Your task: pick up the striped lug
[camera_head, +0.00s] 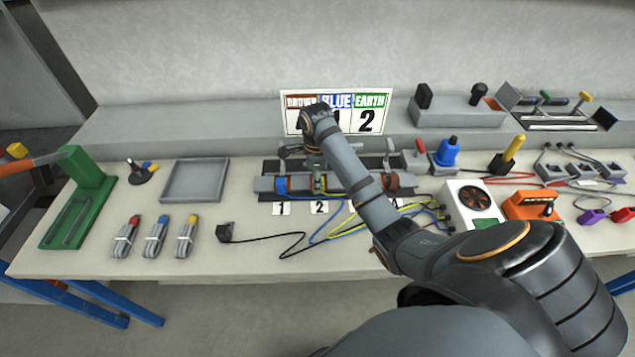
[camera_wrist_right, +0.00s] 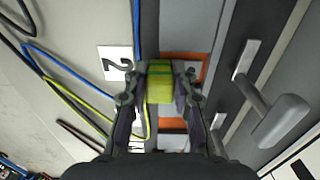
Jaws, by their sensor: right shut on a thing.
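The striped lug (camera_wrist_right: 160,84), yellow and green, sits between the fingertips of my right gripper (camera_wrist_right: 160,98) in the right wrist view. The gripper is shut on it, with one finger on each side. In the head view the right gripper (camera_head: 314,164) is over the middle of the grey terminal block (camera_head: 265,184), and a small yellow patch of the lug (camera_head: 319,186) shows below it. The lug is close to the block, above the number 2 card (camera_head: 319,207); I cannot tell whether it touches the block. My left gripper is not in view.
A board with BROWN, BLUE and EARTH (camera_head: 335,97) stands behind the block. Loose cables (camera_head: 330,232) lie in front. A white fan box (camera_head: 467,207) and an orange device (camera_head: 525,207) are to the right. An empty grey tray (camera_head: 194,181) lies left.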

